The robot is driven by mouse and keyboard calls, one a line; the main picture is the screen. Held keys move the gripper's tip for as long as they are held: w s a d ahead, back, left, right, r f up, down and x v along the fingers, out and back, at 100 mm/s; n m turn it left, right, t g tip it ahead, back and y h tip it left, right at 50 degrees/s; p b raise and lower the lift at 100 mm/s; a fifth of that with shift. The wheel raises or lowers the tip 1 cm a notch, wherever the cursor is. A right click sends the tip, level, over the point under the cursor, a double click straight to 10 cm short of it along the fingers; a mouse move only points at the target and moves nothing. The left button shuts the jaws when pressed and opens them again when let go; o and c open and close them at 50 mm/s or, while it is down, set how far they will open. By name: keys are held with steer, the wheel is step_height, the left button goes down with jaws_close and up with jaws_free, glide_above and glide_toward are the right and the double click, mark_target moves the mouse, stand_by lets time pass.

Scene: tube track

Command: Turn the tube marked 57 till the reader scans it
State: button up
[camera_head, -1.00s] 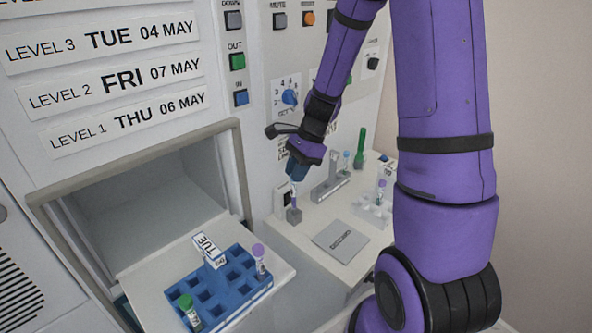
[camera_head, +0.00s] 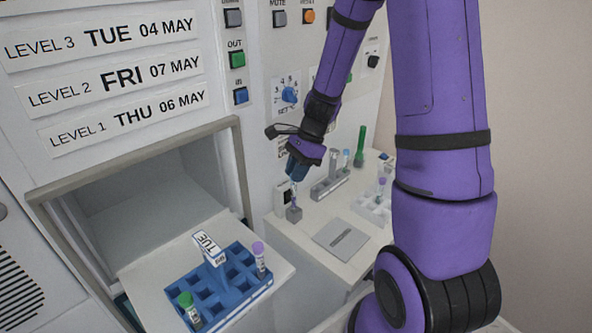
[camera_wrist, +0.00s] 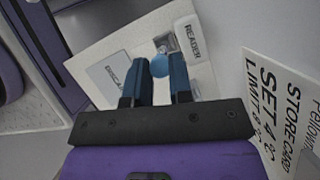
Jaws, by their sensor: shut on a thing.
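My gripper (camera_head: 297,172) is shut on a tube with a blue cap (camera_wrist: 159,66). The cap sits between the two fingertips in the wrist view. The tube's lower part (camera_head: 293,190) stands in a small grey holder (camera_head: 294,214) beside the wall, upright as far as I can tell. The number on the tube cannot be read. A white plate lettered READER (camera_wrist: 190,38) lies next to the holder in the wrist view. The fingers hide the tube's upper part in the head view.
A grey pad (camera_head: 341,239), a grey stand (camera_head: 329,185) and a white rack (camera_head: 371,211) share the reader's shelf.

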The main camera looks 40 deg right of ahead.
steer(key=shift+f, duration=1.25)
stand_by(0.7)
steer(key=o, duration=0.8)
steer(key=shift+o, duration=0.2)
steer(key=shift+r, duration=0.1)
steer(key=v, duration=1)
steer(key=shift+d+r, duration=0.15)
steer(key=shift+r, duration=0.15)
